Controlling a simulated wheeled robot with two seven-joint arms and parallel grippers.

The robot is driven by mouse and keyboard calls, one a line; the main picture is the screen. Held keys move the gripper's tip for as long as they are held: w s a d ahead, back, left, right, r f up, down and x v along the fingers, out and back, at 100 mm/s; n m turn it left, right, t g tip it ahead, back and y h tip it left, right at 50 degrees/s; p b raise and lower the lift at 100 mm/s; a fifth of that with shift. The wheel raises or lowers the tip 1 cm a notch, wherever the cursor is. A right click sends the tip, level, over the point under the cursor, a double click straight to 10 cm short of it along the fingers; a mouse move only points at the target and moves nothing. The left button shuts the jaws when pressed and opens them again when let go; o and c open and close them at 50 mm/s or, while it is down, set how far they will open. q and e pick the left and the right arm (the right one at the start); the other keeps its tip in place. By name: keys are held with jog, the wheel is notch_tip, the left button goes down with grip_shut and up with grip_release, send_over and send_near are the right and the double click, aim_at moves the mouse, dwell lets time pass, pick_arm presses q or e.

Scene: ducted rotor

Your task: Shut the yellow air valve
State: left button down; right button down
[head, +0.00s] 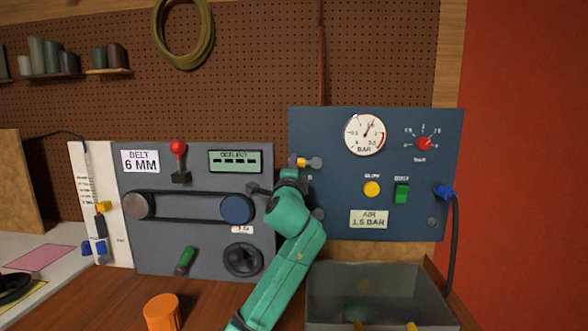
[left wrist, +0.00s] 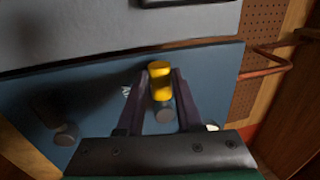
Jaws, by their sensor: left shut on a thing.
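The yellow air valve (head: 293,161) is on the left part of the dark blue air panel (head: 330,225). Its yellow handle lies about level, and a grey round piece shows to its right. My left gripper (head: 291,171) is at the valve, with its fingers mostly hidden behind my teal wrist. In the left wrist view the yellow handle (left wrist: 160,80) sits between the two dark fingers of my left gripper (left wrist: 158,88), which is shut on it. My right gripper is not in view.
A grey belt panel (head: 200,262) stands close on the left. A clear bin (head: 330,285) stands below; an orange cup (head: 162,312) is at front.

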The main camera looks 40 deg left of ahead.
pick_arm(q)
jog(key=shift+f, duration=0.25)
jog(key=c, duration=0.8)
grip_release()
jog(key=shift+o, duration=1.1)
jog(key=shift+s+r, duration=0.1)
jog(key=shift+r, duration=0.05)
jog(key=b+v, duration=0.3)
jog(key=v, duration=1.1)
jog(key=shift+s+d+b, duration=0.2)
jog(key=shift+b, duration=0.1)
jog(key=shift+r, duration=0.1)
